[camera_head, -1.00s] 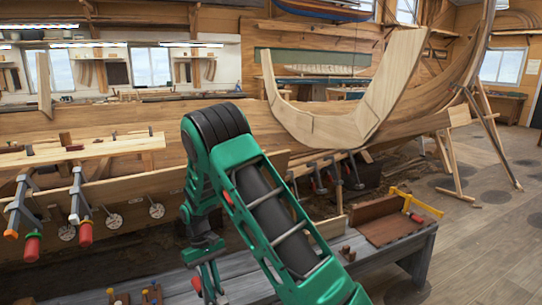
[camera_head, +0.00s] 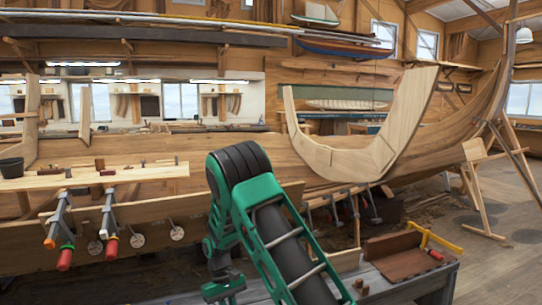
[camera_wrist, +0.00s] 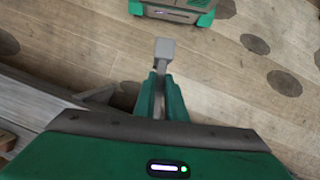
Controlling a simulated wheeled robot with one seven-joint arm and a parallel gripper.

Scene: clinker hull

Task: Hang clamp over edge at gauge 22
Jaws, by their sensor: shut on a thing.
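My gripper (camera_wrist: 160,92) is shut on a grey bar in the wrist view, seemingly the clamp (camera_wrist: 164,48), whose squared grey end sticks out past the green fingers above the floor. In the head view only part of my gripper (camera_head: 223,288) shows at the bottom edge, and the held clamp is not clear there. Two other clamps, a left one (camera_head: 59,220) and a right one (camera_head: 109,215), hang on the plank edge with orange and red ends. Round pale gauges (camera_head: 138,240) sit along the lower plank (camera_head: 215,209); their numbers are too small to read.
A grey bench (camera_head: 440,275) at the lower right bears a brown wooden box (camera_head: 400,257) and a yellow-framed tool (camera_head: 435,238). More clamps (camera_head: 372,207) hang beneath the hull (camera_head: 240,155). A trestle (camera_head: 480,190) stands at right. Floor (camera_head: 510,255) is open there.

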